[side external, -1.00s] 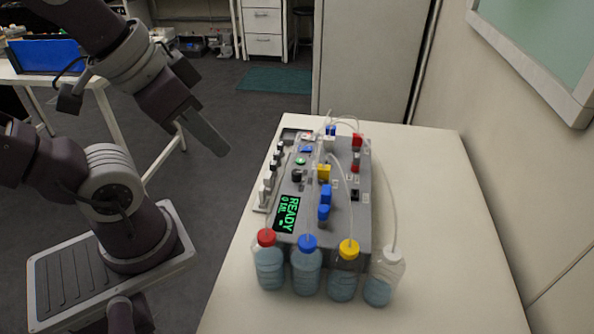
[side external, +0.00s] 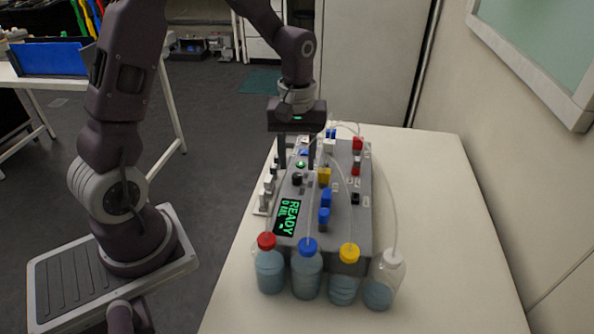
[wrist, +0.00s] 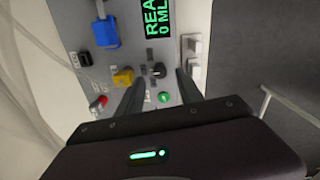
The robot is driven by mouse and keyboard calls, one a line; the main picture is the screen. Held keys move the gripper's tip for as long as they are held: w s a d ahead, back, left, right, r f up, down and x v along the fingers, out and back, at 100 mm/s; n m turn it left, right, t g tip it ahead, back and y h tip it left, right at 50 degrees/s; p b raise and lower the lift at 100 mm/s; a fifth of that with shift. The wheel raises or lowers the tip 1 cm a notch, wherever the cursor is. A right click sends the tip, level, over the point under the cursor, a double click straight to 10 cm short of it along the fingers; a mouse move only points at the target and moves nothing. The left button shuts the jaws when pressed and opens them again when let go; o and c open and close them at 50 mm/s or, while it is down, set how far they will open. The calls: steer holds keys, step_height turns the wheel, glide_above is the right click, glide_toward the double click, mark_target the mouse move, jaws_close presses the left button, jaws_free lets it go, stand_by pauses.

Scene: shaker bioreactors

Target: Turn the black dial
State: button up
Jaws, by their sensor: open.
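The black dial (side external: 297,179) sits on the top face of the grey bioreactor box (side external: 339,222), between the READY display and a round green button. It also shows in the wrist view (wrist: 157,70), just beyond my fingertips and roughly in line with the gap between them. My gripper (side external: 297,164) points down over the box with its two fingers apart and nothing between them. In the wrist view my gripper (wrist: 163,76) straddles the line to the green button (wrist: 164,97). I cannot tell the exact height of the fingertips over the panel.
A yellow connector (wrist: 122,77) is close beside one finger, and white switches (wrist: 194,60) are near the other. Blue and red connectors with thin tubes stand on the box's right part. Several capped bottles (side external: 306,272) stand in front. The table's right side (side external: 430,220) is clear.

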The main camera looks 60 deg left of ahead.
mark_target(297, 175)
step_height(297, 175, down, 4)
steer(key=shift+r, duration=0.1)
jaws_close()
steer(key=shift+m, duration=0.4)
steer(key=m, duration=0.5)
steer(key=shift+m, duration=0.4)
steer(key=m, duration=0.5)
steer(key=shift+m, duration=0.3)
